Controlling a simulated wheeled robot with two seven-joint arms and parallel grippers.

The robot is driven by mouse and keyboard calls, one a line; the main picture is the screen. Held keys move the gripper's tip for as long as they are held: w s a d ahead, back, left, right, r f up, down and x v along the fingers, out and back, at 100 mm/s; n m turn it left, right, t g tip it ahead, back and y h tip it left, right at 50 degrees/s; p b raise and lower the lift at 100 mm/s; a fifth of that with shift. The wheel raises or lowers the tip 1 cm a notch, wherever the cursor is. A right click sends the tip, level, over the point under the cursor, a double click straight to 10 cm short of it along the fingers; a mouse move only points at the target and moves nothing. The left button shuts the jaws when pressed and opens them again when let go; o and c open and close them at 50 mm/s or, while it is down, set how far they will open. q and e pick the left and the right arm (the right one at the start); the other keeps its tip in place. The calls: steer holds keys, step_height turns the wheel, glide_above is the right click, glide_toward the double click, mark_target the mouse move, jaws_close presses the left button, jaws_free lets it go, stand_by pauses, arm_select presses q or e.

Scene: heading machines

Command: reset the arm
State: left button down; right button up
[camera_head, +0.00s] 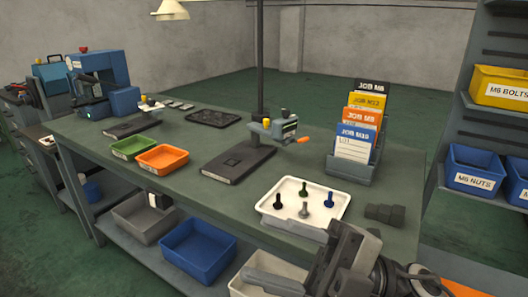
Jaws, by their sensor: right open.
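My right gripper (343,255) is at the bottom right, in front of the near edge of the workbench (215,130). It is dark and seen from behind, at the end of my right arm. It is open, and I see nothing held in it. It is just below the white tray (275,214) and covers part of the bench edge. My left gripper and left arm are not in view.
The tray holds several bolts (304,210). A dark stepped block (385,214) lies to its right. Behind stand a job card rack (350,168) and a small machine (275,130). Green (134,147) and orange (162,158) trays sit left. Labelled bins (474,170) fill the right shelf.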

steer(key=w+d+f+m+t+h, duration=0.4)
steer(key=f+m+t+h, duration=0.3)
steer(key=m+t, duration=0.3)
steer(key=w+d+f+m+t+h, duration=0.4)
steer(key=f+m+t+h, duration=0.25)
steer(key=m, duration=0.55)
steer(key=s+d+f+m+g+h, duration=0.2)
steer(key=s+f, duration=0.3)
steer(key=f, duration=0.5)
steer(key=s+d+f+m+g+h, duration=0.3)
steer(key=s+f+g+h, duration=0.1)
steer(key=f, duration=0.7)
steer(key=shift+s+m+g, duration=0.4)
steer(key=shift+s+g, duration=0.05)
steer(key=shift+s, duration=0.4)
steer(key=shift+f, duration=0.1)
